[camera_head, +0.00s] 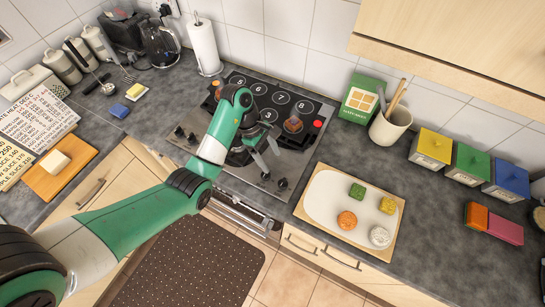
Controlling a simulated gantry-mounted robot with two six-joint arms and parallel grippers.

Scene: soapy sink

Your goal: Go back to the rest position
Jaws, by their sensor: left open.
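My left arm comes in from the lower left, green and white, and reaches over the front of the stove. My left gripper (271,163) is open, with its two fingers apart and nothing seen between them. It hangs over the front part of the black stove (235,178), which has numbered burners. How high it is above the stove is hard to tell. My right gripper is not in view.
A white tray (325,205) with several small coloured items lies right of the stove. A utensil pot (390,127), green box (362,98) and coloured boxes (468,163) stand further right. A cutting board (45,183) lies left.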

